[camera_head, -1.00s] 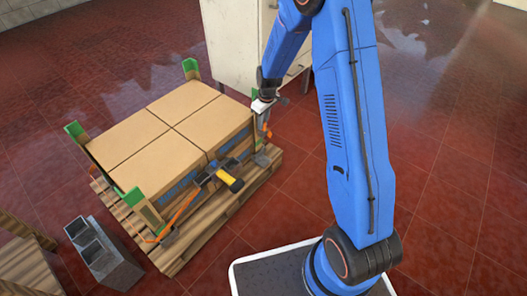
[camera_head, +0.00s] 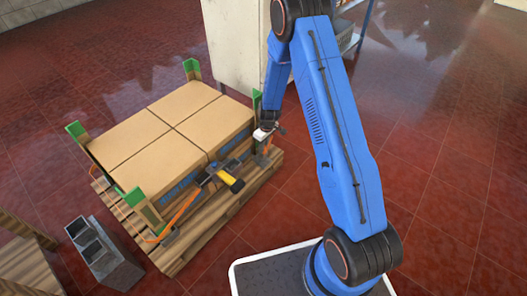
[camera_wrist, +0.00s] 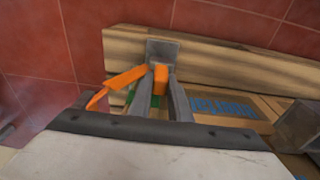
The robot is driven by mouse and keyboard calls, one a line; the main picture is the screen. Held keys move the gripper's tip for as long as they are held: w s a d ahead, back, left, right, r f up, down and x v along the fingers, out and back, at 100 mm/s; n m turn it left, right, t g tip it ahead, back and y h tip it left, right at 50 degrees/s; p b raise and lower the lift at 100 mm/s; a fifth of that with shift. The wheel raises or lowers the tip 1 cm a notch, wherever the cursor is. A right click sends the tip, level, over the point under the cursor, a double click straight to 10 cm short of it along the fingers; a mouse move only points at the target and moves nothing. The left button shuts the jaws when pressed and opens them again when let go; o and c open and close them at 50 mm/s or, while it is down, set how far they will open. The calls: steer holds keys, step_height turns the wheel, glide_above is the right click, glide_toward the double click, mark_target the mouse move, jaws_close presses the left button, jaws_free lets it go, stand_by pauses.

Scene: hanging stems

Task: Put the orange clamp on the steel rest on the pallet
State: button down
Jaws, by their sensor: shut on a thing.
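My gripper (camera_wrist: 161,88) is shut on the orange clamp (camera_wrist: 160,76), which shows between its two grey fingers in the wrist view. The steel rest (camera_wrist: 162,48) is a small grey plate on the pallet's wooden edge board (camera_wrist: 215,50), just beyond the clamp. I cannot tell whether the clamp touches the rest. In the head view my gripper (camera_head: 265,138) is at the right corner of the pallet (camera_head: 200,237), above the steel rest (camera_head: 262,159). The clamp is mostly hidden there.
Brown cartons (camera_head: 165,140) fill the pallet, with green corner posts (camera_head: 76,131). An orange strap (camera_head: 182,208) leads to a ratchet with a yellow handle (camera_head: 230,181) on the front side. A grey block (camera_head: 105,255) stands at lower left. Red floor is clear at right.

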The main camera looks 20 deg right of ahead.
steer(key=shift+f, duration=1.65)
steer(key=shift+f, duration=0.15)
steer(key=c, duration=1.6)
jaws_free()
steer(key=shift+c, duration=0.2)
